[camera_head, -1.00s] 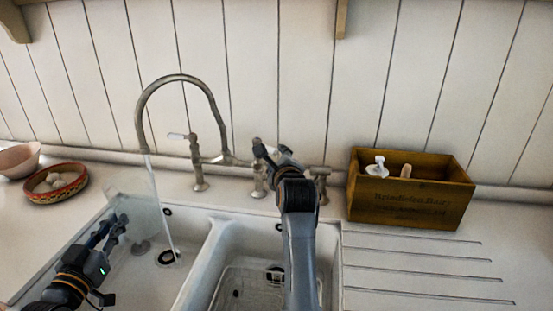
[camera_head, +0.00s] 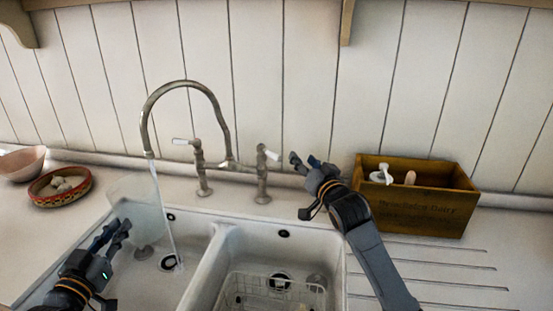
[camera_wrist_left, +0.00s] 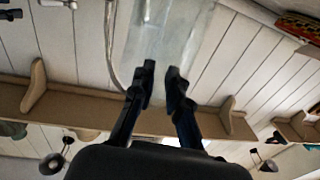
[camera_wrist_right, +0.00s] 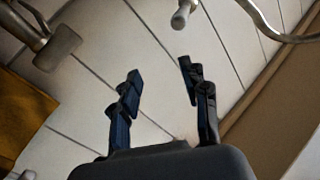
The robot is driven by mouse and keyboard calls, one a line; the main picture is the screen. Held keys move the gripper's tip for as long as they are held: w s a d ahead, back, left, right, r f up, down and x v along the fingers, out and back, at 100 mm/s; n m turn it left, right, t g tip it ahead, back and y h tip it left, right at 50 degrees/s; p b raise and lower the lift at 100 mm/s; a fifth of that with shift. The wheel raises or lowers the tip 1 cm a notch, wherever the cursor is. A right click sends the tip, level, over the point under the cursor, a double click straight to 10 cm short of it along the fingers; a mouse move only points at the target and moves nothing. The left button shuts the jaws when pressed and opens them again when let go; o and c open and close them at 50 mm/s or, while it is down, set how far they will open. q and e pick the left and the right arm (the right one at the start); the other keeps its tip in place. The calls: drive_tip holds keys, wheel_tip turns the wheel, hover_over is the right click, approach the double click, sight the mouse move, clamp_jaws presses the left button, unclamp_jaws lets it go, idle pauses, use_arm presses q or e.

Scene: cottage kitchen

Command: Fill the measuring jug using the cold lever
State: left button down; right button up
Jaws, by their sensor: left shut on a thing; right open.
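The clear measuring jug (camera_head: 136,197) is over the left sink basin, faint against the white; it also shows at the fingertips in the left wrist view (camera_wrist_left: 165,42). My left gripper (camera_head: 118,230) is shut on the jug. Water (camera_head: 164,215) runs from the arched spout (camera_head: 186,86) down along the jug's right side toward the drain; I cannot tell whether it falls inside the jug. The tap has a left lever (camera_head: 182,141) and a right lever (camera_head: 268,153), both with white handles; I cannot tell which is cold. My right gripper (camera_head: 303,163) is open and empty, right of the right lever.
A wooden box (camera_head: 425,210) with a pump bottle stands on the counter at the right. A patterned bowl (camera_head: 60,196) and a pink bowl (camera_head: 22,162) sit at the left. A wire rack (camera_head: 270,293) lies in the right basin. The grooved drainer is clear.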

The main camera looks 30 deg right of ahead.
sight(279, 160)
drive_tip(key=s+a+f+n+y, duration=0.2)
drive_tip(key=s+a+n+y, duration=0.15)
drive_tip(key=n, duration=0.55)
drive_tip(key=shift+y, duration=0.45)
drive_tip(key=w, duration=1.2)
drive_tip(key=shift+a+f, duration=0.15)
drive_tip(key=shift+a, duration=0.15)
